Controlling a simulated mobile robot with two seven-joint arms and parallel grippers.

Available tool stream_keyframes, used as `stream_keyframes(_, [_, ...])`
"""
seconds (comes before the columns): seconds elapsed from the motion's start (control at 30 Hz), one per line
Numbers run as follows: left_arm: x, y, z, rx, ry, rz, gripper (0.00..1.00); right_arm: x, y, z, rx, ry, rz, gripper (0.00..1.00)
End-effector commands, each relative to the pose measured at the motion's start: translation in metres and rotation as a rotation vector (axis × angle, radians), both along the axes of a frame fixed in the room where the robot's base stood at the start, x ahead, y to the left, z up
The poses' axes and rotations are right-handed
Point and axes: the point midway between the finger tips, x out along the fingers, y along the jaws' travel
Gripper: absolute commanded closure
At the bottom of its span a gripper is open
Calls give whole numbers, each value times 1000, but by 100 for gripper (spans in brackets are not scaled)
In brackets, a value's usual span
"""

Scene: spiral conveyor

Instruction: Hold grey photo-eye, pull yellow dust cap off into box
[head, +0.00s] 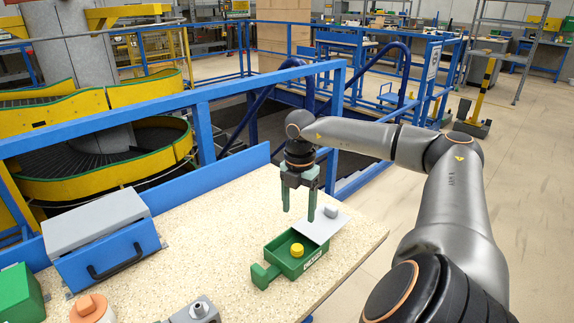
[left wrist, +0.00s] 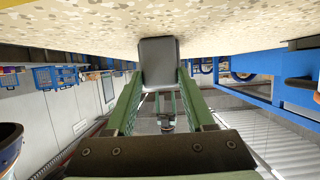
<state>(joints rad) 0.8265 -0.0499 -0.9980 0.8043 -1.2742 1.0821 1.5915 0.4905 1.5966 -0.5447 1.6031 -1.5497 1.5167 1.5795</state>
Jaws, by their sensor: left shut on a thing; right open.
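The yellow dust cap (head: 297,250) lies inside the small green box (head: 268,276), apart from the photo-eye. My right gripper (head: 298,214) is open and empty, pointing down above the box. The grey photo-eye (head: 196,312) is at the bottom edge of the head view, with a bare silver round end on top. In the left wrist view the grey body of the photo-eye (left wrist: 158,62) sits between the fingers of my left gripper (left wrist: 160,88), which is shut on it.
A grey plate with a small block (head: 322,226) lies at the box's far right side. A blue case with a grey lid (head: 100,240), a green block (head: 20,295) and an orange-and-white item (head: 92,308) stand left. Blue railing (head: 200,95) runs behind the speckled table (head: 220,225).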

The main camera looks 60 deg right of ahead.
Motion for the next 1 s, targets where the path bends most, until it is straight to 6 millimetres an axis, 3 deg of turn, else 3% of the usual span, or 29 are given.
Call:
stream_keyframes(0.07, [-2,3,-8,16,4,-2,100,0,0,-1,0,0,0,27])
stream_keyframes(0.1, [-2,3,-8,16,4,-2,45,0,0,-1,0,-1,0,27])
stream_keyframes(0.4, [-1,1,-4,7,1,-1,11,0,0,-1,0,-1,0,27])
stream_keyframes(0.73, [1,5,0,4,-2,1,11,0,0,-1,0,-1,0,27])
stream_keyframes(1.0, [12,47,17,7,-3,3,11,0,0,-1,0,-1,0,27])
